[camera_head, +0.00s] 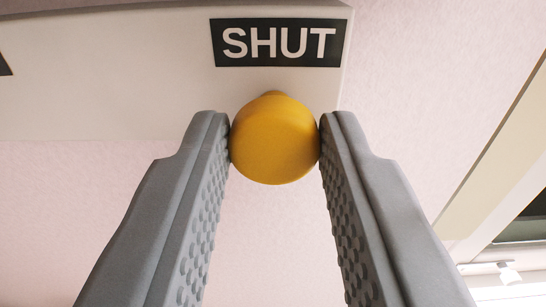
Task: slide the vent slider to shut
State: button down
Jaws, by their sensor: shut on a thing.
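The vent slider shows as a round yellow knob (274,140) in the head camera view. It sits just below the dark SHUT label (279,43), near the right end of a pale panel (120,75). My gripper (274,143) has its two grey fingers on the left and right sides of the knob, touching it with their tips. The gripper is shut on the knob. The slot or rail behind the knob is hidden from this angle.
A pale pinkish wall (430,80) surrounds the panel. At the right is a slanted beige frame edge (495,160) with a dark opening beside it. Part of another dark label (4,66) shows at the far left edge. The wall just right of the panel is clear.

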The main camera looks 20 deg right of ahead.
jog(key=c, duration=1.1)
grip_release()
jog(key=shift+s+d, duration=0.1)
jog(key=shift+d, duration=0.15)
jog(key=shift+a, duration=0.1)
jog(key=v, duration=1.7)
jog(key=shift+s, duration=0.15)
jog(key=s+a+f+n+y, duration=0.1)
jog(key=s+a+f+y, duration=0.1)
jog(key=s+f, duration=1.2)
jog(key=s+a+f+n+y, duration=0.2)
jog(key=s+a+f+y, duration=0.1)
jog(key=s+f, duration=1.1)
jog(key=s+a, duration=0.1)
jog(key=s, duration=0.1)
jog(key=shift+s+f+n+y, duration=0.3)
jog(key=shift+s+f, duration=0.1)
